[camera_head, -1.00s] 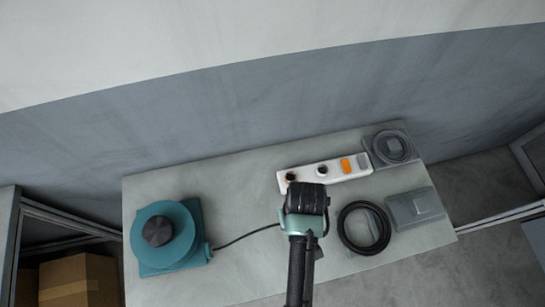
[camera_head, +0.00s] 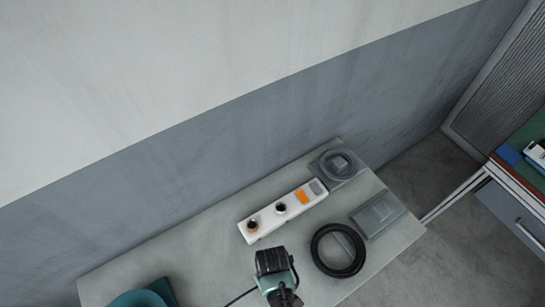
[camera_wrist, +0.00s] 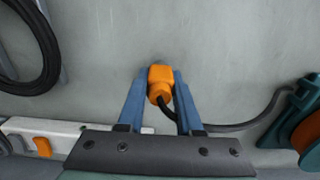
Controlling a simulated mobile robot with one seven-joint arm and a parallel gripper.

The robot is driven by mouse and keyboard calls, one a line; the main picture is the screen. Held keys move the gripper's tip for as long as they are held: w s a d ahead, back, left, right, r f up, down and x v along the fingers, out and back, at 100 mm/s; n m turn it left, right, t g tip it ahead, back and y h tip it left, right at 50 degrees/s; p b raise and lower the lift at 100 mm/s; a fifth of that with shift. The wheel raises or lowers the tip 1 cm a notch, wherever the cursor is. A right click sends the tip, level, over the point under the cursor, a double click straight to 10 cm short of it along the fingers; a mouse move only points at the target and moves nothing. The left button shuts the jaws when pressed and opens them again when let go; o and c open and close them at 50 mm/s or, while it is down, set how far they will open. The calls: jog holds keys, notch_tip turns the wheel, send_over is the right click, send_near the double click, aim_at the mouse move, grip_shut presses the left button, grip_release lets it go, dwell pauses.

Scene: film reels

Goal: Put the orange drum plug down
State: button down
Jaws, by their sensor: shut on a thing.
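The orange drum plug (camera_wrist: 160,80) is between the two blue fingers of my gripper (camera_wrist: 160,88) in the wrist view. The fingers are shut on it, and the grey table top (camera_wrist: 225,45) lies beyond it. I cannot tell whether the plug touches the table. A dark cable (camera_wrist: 235,127) runs from the plug to the teal cable drum (camera_wrist: 305,115) on the right of that view. In the head view my gripper (camera_head: 272,262) is over the table just in front of the white power strip, and it hides the plug. The drum (camera_head: 143,297) is cut off at the bottom edge there.
The white strip (camera_head: 264,225) has two dark round sockets and an orange switch. A black ring (camera_head: 317,255) lies right of my gripper. Grey square pieces (camera_head: 378,215) and (camera_head: 335,176) lie farther right and behind. Bare table (camera_head: 195,255) shows left of the strip.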

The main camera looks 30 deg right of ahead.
jog(key=shift+f, duration=0.15)
jog(key=c, duration=0.6)
grip_release()
notch_tip(320, 180, up, 12)
jog(key=shift+r+p, duration=0.25)
jog(key=shift+p, duration=0.15)
